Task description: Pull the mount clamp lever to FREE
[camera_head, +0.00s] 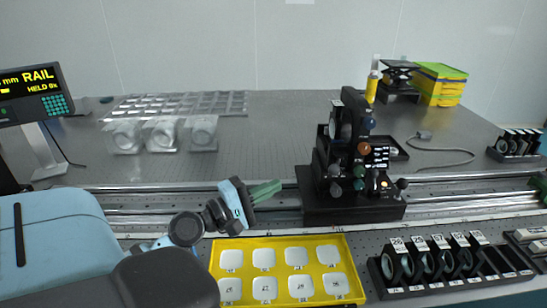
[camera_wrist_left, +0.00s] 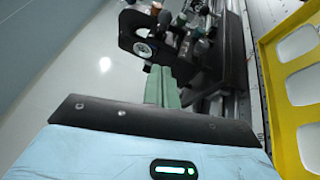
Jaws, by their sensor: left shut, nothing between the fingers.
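The black mount (camera_head: 345,150) stands on a black base (camera_head: 350,208) on the rail, with several coloured ball knobs on it. A black ball-ended lever (camera_head: 402,184) sticks out at its lower right; I cannot read any FREE mark. My left gripper (camera_head: 268,190) is shut and empty, its green fingers pointing right toward the mount, a short gap left of the base. In the left wrist view, the shut green fingers (camera_wrist_left: 162,86) point at the dark mount (camera_wrist_left: 140,40); the lever cannot be made out there. A green piece at the head view's right edge may be my right gripper (camera_head: 541,184).
A yellow tray (camera_head: 349,248) with white squares lies in front of the rail (camera_head: 450,207). A black rack (camera_head: 384,291) of round optics stands at front right. Three clear holders and a grid sheet lie behind on the table. A display reads RAIL, HELD.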

